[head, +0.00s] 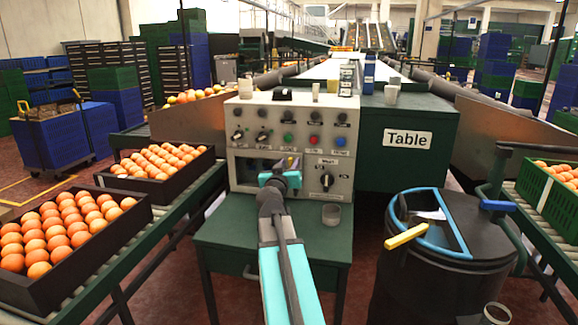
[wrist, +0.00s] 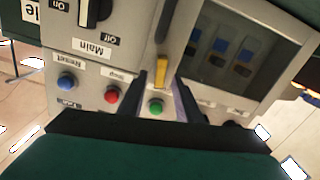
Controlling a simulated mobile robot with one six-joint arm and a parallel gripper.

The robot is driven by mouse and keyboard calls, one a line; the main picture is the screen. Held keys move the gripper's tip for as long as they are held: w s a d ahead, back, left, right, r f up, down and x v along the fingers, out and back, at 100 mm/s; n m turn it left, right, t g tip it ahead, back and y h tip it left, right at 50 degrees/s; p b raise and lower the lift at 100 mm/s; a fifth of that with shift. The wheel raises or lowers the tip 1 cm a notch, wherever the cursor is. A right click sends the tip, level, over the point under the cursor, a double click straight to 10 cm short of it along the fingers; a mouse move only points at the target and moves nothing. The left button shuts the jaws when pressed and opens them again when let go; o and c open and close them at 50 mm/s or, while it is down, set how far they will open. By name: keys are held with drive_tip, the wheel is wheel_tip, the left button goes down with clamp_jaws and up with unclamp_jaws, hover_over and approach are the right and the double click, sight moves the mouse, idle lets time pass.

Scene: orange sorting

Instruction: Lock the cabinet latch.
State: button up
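The grey cabinet (head: 262,109) stands on a green table in the head view, with my gripper (head: 283,172) in front of its lower panel. In the wrist view, which is turned upside down, a yellow latch handle (wrist: 161,71) sits on the cabinet front beside a dark window. A dark slot or bar runs on from it. My gripper (wrist: 164,88) is open, its two dark fingers apart and pointing at the latch. The handle lies between or just beyond the fingertips; whether they touch it I cannot tell. In the head view my gripper hides the latch area.
A black Main knob (head: 326,180) and a row of coloured buttons are on the cabinet front. A small grey cup (head: 331,214) stands on the green table (head: 222,238). Crates of oranges (head: 78,262) are at left, a black bin (head: 445,270) at right.

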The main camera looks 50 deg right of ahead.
clamp_jaws()
drive_tip(key=shift+n, duration=0.4)
drive_tip(key=n, duration=0.3)
drive_tip(key=shift+w+b, duration=0.15)
drive_tip(key=shift+b, duration=0.2)
drive_tip(key=n, duration=0.4)
drive_tip(key=shift+w+a+f+n, duration=0.1)
drive_tip(key=shift+a+f+n, duration=0.1)
drive_tip(key=shift+n, duration=0.1)
drive_tip(key=n+p, duration=0.1)
drive_tip(key=n, duration=0.2)
drive_tip(key=shift+w+f+n, duration=0.1)
drive_tip(key=shift+n, duration=0.2)
drive_tip(key=shift+f+n+p, duration=0.15)
drive_tip(key=shift+n+p, duration=0.25)
drive_tip(key=shift+n, duration=0.6)
drive_tip(key=shift+f+n+p, duration=0.1)
drive_tip(key=shift+n+p, duration=0.3)
drive_tip(key=shift+n, duration=0.6)
